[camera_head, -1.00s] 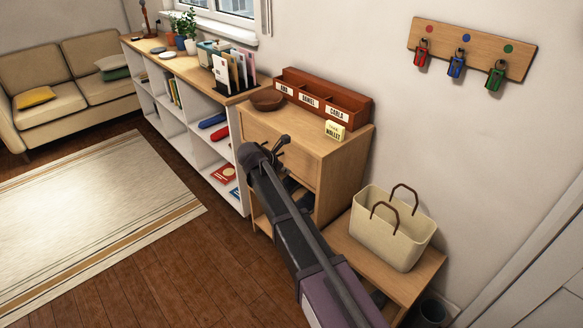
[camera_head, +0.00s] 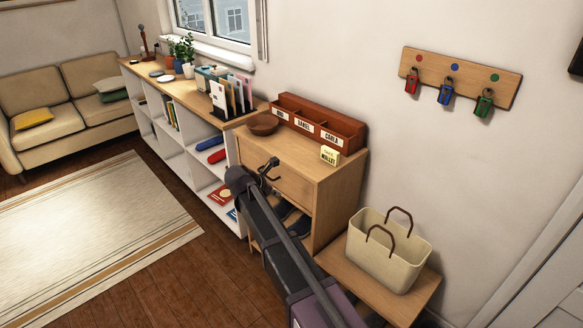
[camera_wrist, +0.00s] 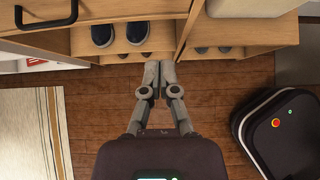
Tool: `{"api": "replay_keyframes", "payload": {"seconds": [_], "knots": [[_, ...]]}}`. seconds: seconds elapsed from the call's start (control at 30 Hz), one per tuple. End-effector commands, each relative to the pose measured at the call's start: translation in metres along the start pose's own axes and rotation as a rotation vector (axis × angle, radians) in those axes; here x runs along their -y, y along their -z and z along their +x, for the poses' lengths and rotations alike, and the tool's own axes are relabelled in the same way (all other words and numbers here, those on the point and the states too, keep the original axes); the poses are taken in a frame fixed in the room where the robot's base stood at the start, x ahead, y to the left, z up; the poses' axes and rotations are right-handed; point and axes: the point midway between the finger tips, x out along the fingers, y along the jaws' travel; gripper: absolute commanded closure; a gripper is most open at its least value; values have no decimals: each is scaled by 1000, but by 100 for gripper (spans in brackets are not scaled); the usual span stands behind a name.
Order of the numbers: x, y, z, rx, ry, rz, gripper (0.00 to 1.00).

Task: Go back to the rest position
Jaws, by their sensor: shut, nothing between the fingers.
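My gripper (camera_wrist: 158,75) is shut and empty in the wrist view, its fingertips together above the wooden floor, close to the front of the wooden cabinet. In the head view my gripper (camera_head: 268,172) shows in front of the cabinet (camera_head: 341,190), and my dark arm reaches up to it from the bottom. Whether the fingers touch the cabinet cannot be told.
Dark shoes (camera_wrist: 120,32) stand in the cabinet's open lower part. A cream bag (camera_head: 385,262) stands on a low bench (camera_head: 420,296) at right. A white shelf (camera_head: 180,136), rug (camera_head: 95,225) and sofa (camera_head: 70,95) lie left. Keys hang on a wall board (camera_head: 462,68).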

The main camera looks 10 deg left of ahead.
Motion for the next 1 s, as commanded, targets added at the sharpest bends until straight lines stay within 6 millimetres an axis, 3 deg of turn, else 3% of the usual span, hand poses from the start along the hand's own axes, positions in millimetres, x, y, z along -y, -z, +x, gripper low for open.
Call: {"api": "replay_keyframes", "payload": {"seconds": [0.17,0.37,0.7,1.0], "knots": [[4,-2,2,-5,5,16,100],[34,-10,18,-44,37,145,100],[139,-30,64,-171,180,654,100],[237,-36,90,-259,357,1161,100]]}}
